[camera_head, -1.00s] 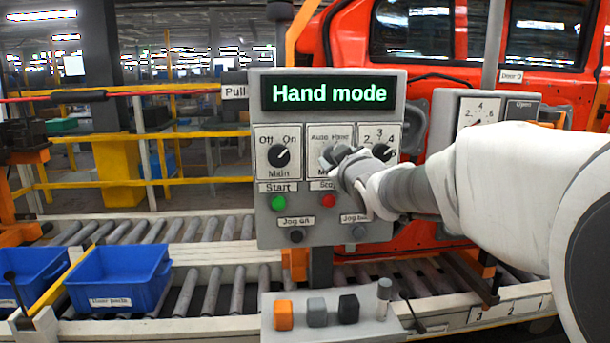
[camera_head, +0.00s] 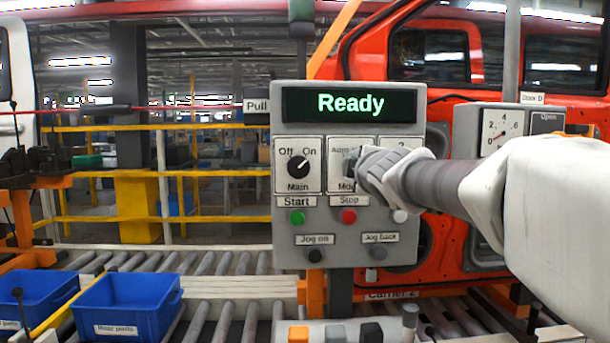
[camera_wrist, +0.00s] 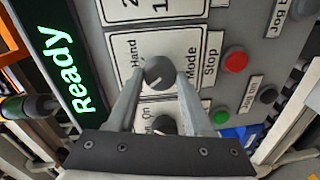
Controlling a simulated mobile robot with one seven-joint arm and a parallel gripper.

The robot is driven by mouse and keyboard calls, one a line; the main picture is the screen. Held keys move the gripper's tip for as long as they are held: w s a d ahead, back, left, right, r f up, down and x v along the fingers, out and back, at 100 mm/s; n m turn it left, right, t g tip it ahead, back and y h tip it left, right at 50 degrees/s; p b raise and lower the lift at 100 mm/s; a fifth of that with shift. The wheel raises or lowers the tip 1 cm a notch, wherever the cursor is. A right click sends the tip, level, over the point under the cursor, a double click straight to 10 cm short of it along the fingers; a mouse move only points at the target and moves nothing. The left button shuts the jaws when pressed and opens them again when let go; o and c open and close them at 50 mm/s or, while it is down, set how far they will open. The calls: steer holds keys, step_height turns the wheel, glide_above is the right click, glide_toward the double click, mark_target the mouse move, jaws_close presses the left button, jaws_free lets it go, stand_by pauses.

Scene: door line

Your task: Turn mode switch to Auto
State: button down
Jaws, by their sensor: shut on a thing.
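The mode switch (camera_wrist: 159,72) is a round grey knob on the control panel (camera_head: 350,262). In the wrist view my gripper (camera_wrist: 160,78) has a finger on each side of the knob, shut on it. The knob's white mark points down-left in that view, away from the "Hand" label; the "Auto" label is hidden by a finger there. In the head view my gripper (camera_head: 372,172) covers most of the switch. The green display (camera_head: 350,103) reads "Ready".
The Main switch (camera_head: 298,166) points to On. A green Start button (camera_head: 297,217), a red Stop button (camera_head: 348,216) and jog buttons sit below. A red car body stands behind. Blue bins (camera_head: 125,305) and rollers are at the lower left.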

steer(key=shift+n, duration=0.5)
steer(key=shift+c, duration=1.5)
jaws_free()
steer(key=shift+s, duration=0.1)
steer(key=s+r+p, duration=0.1)
steer(key=s+p, duration=0.1)
steer(key=s, duration=1.5)
steer(key=shift+r, duration=0.15)
steer(key=shift+d, duration=0.1)
